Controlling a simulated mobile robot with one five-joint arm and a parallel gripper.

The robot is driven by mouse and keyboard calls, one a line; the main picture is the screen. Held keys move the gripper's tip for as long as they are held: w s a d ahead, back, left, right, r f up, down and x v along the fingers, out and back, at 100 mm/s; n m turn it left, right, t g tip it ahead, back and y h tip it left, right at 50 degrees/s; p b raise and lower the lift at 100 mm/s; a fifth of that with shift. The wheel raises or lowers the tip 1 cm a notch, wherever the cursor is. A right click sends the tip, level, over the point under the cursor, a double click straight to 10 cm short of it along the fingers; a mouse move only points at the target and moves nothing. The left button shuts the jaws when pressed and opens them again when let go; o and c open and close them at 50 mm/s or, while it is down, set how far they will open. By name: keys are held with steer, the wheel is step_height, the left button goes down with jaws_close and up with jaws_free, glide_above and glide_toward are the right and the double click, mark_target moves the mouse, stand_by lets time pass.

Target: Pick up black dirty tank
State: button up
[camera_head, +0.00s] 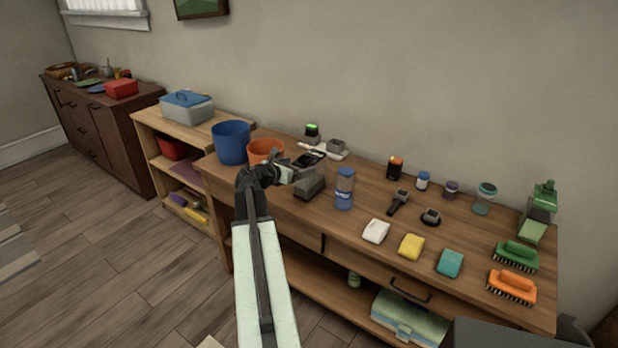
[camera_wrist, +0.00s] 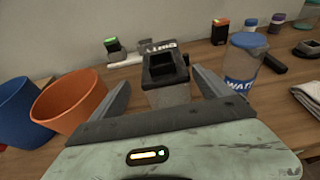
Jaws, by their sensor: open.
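The dirty tank (camera_wrist: 166,68) has a black rim with a square opening, pale lettering on its back edge, and a clear grey lower body. It stands upright on the wooden workbench, straight ahead in the wrist view. In the head view the tank (camera_head: 309,188) is partly hidden behind my gripper (camera_head: 308,168). My gripper is open and empty. In the wrist view the fingers of my gripper (camera_wrist: 161,82) are on either side of the tank's lower body, with a gap visible. I cannot tell whether the fingertips reach around it.
An orange bucket (camera_wrist: 68,102) and a blue bucket (camera_wrist: 20,110) stand close on the left. A blue-lidded water bottle (camera_wrist: 243,65) stands close on the right. Behind is a charger (camera_head: 312,132) with a green light. Cloths and brushes lie farther right.

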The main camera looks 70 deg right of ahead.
mark_target(310, 163)
steer(key=x, duration=0.2)
steer(key=b+x, duration=0.1)
steer(key=x, duration=0.2)
steer(key=b+x, duration=0.1)
steer(key=x, duration=0.1)
steer(key=shift+s+f, duration=0.15)
steer(key=shift+s, duration=0.3)
steer(key=shift+c, duration=0.9)
steer(key=c, duration=1.6)
